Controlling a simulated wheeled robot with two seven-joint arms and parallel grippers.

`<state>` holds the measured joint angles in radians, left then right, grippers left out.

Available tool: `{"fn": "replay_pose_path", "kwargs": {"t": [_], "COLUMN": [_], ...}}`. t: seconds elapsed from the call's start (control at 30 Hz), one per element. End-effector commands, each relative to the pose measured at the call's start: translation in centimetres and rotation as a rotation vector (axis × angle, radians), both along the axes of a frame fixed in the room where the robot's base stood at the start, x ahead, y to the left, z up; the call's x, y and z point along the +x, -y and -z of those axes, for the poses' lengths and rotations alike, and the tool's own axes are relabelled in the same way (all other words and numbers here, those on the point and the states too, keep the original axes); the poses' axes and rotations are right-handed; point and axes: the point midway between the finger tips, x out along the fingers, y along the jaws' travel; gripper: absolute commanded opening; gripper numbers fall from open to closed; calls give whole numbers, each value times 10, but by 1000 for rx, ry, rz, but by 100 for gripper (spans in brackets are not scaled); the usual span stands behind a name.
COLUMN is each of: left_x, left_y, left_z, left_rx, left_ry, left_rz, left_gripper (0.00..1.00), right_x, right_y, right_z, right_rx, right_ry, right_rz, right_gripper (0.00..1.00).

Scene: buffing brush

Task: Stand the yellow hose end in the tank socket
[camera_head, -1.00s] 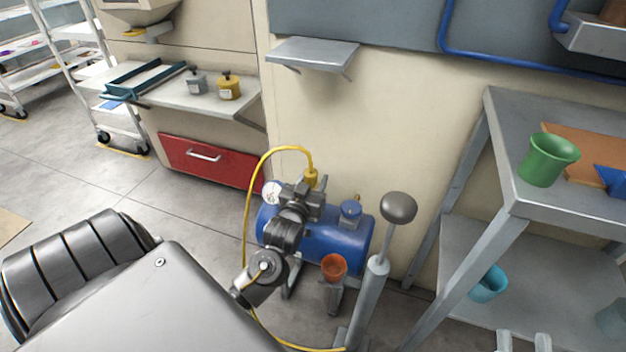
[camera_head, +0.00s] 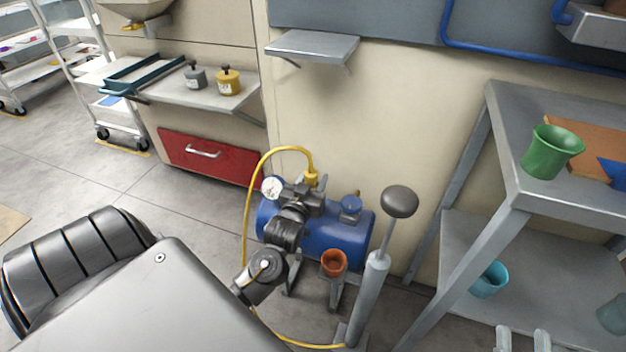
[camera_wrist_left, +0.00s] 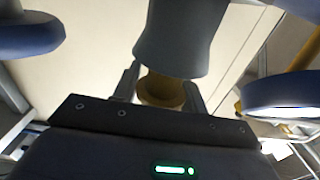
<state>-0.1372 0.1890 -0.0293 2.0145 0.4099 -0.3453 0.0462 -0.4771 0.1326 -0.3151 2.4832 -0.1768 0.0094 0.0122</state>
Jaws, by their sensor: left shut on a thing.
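The yellow hose (camera_head: 248,215) arcs up and over, with its yellow end fitting (camera_head: 311,178) pointing down at my left gripper (camera_head: 312,192). My left gripper is shut on this hose end, above the blue tank (camera_head: 325,232). In the left wrist view a yellow-brown flanged piece (camera_wrist_left: 162,88) sits between the fingers, with a grey cylinder (camera_wrist_left: 180,35) beyond it. A short blue collar (camera_head: 350,208) stands on the tank top, right of the gripper and apart from it. My right gripper (camera_head: 524,342) shows only two pale, spread fingertips at the bottom edge.
A gauge (camera_head: 271,188) sits at the tank's left. An orange cup (camera_head: 334,262) is in front of the tank. A grey hand pump (camera_head: 368,295) with a dark knob stands to the right. A metal table (camera_head: 500,150) holds a green cup (camera_head: 551,152). A wall shelf (camera_head: 313,48) is above.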

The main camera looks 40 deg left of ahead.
Motion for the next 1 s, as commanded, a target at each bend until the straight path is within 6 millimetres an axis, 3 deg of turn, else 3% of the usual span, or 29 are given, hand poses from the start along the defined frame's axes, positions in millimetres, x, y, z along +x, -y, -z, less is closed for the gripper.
{"fn": "replay_pose_path", "kwargs": {"t": [0.73,0.77,0.93,1.0], "left_x": [0,0,0,0], "left_y": [0,0,0,0], "left_z": [15,15,15,15], "left_rx": [0,0,0,0], "left_ry": [0,0,0,0], "left_rz": [0,0,0,0], "left_gripper": [18,44,66,68], "right_x": [0,0,0,0], "right_y": [0,0,0,0], "right_z": [5,5,5,5], "right_rx": [0,0,0,0], "right_ry": [0,0,0,0], "right_rz": [0,0,0,0], "right_gripper": [36,36,36,36]}}
